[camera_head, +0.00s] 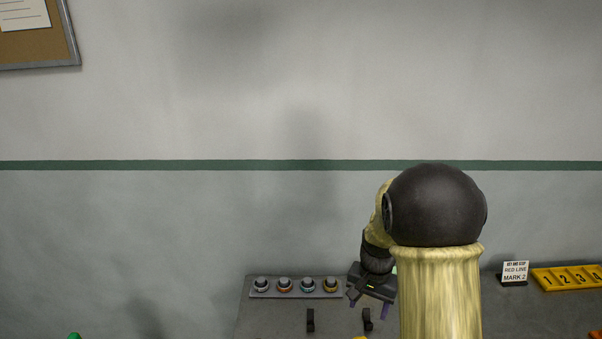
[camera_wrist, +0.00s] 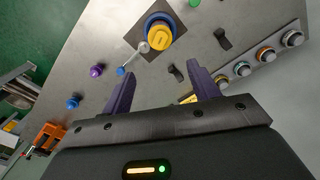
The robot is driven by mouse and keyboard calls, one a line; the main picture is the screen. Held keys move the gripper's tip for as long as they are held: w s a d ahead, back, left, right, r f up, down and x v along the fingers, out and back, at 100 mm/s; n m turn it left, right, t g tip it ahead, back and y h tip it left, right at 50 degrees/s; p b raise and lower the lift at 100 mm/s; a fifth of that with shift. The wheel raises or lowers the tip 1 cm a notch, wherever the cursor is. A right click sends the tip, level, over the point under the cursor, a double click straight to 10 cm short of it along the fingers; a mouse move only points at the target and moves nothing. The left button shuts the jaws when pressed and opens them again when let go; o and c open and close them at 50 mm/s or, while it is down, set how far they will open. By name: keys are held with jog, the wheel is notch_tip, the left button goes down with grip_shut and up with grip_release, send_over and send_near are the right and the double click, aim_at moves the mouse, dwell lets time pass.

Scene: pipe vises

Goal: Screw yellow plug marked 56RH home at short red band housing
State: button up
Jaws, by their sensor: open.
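A round yellow piece (camera_wrist: 160,34) in a blue ring sits on a dark square base at the top of the wrist view. A pale lever with a blue ball end (camera_wrist: 121,71) reaches from it. No 56RH mark can be read, so I cannot tell if this is the plug. I cannot make out a short red band housing in either view. My gripper (camera_wrist: 163,71) has its two purple fingers spread, with nothing between them, and points toward the bench below the yellow piece. In the head view my gripper (camera_head: 368,300) is over the bench, partly hidden by my arm.
A grey strip with several ringed knobs (camera_head: 296,294) lies at the bench's back left. Two black hooks (camera_head: 310,320) stand before it. A "RED LINE MARK 2" sign (camera_head: 515,272) and yellow numbered tray (camera_head: 568,279) are at right. Purple (camera_wrist: 96,71) and blue (camera_wrist: 73,103) knobs and an orange clamp (camera_wrist: 47,137) show.

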jog(key=shift+r, duration=1.75)
jog(key=s+r+n+t, duration=0.1)
jog(key=s+n, duration=0.4)
jog(key=s, duration=0.9)
jog(key=shift+s+a+n+t, duration=0.2)
jog(key=shift+a+n+t, duration=0.25)
jog(key=shift+t, duration=0.35)
jog(key=shift+r, duration=0.15)
